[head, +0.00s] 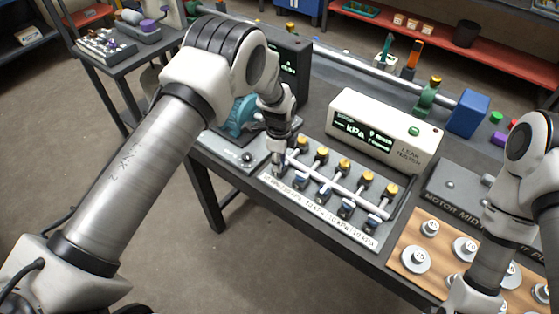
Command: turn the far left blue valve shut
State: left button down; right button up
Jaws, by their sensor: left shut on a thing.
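The manifold (340,194) is a board of white pipes on the bench, with a row of yellow-topped valves (344,164) at the back and a row of blue valves (323,195) at the front. My left gripper (279,168) points down at the left end of the blue row. It is shut on the far left blue valve, which its fingers mostly hide. I cannot tell the angle of that valve's handle. A label strip with kPa readings (330,214) runs along the front. My right arm shows at the right; its gripper is not in view.
A white leak tester (383,132) with a lit display stands behind the manifold. A wooden board with several metal weights (416,259) lies to the right. A dark box with a display (291,69) stands behind my left wrist. Floor is free left of the bench.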

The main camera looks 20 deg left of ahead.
pick_arm(q)
jog(key=n+b, duration=0.1)
jog(key=n, duration=0.2)
jog(key=shift+f, duration=0.1)
jog(key=n+b, duration=0.2)
jog(key=n, duration=0.2)
jog(key=shift+n, duration=0.4)
jog(key=n+b, duration=0.1)
jog(key=n, duration=0.3)
jog(key=n+b, duration=0.1)
jog(key=n, duration=0.3)
jog(key=shift+n, duration=0.3)
jog(key=c, duration=0.8)
grip_release()
